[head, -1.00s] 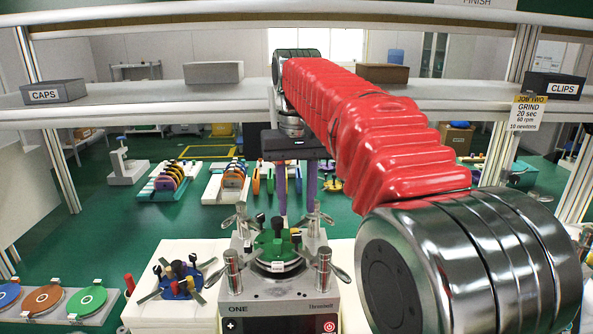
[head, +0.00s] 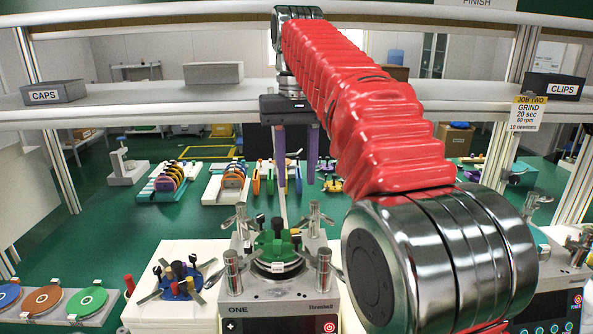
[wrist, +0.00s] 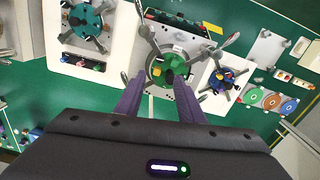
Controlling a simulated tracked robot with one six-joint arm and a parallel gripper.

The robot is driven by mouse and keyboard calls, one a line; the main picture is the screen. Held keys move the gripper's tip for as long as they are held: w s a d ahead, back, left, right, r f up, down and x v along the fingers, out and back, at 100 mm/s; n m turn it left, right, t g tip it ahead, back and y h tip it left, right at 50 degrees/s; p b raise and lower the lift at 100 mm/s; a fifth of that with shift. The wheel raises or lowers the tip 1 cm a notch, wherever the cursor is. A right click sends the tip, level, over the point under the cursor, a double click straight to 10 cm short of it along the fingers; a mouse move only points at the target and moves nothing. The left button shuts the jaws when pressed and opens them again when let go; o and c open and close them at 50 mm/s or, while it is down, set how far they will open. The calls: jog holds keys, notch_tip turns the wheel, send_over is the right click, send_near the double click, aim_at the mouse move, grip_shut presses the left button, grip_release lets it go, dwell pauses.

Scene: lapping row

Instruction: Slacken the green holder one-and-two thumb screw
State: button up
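The green holder (head: 277,246) sits on top of the lapping machine marked ONE (head: 268,296), among metal posts and levers. It carries small dark and yellow screw-like parts, too small to tell which is the one-and-two thumb screw. In the wrist view the green holder (wrist: 168,73) appears beyond and between my fingertips. My gripper (head: 297,184) has two purple fingers, spread apart with nothing between them. It hangs above and behind the holder in the head view, apart from it. The fingers also show in the wrist view (wrist: 157,84).
A blue holder (head: 181,288) stands on a white block left of the machine. A rack with blue, brown and green discs (head: 42,300) lies further left. A shelf (head: 150,101) with CAPS and CLIPS boxes crosses above. A teal holder (wrist: 90,22) stands on another machine.

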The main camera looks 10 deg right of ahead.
jog(key=shift+s, duration=0.15)
jog(key=s+f+t, duration=0.5)
jog(key=s+f, duration=1.7)
jog(key=s, duration=0.1)
jog(key=shift+d+n+t, duration=0.3)
jog(key=shift+c, duration=0.5)
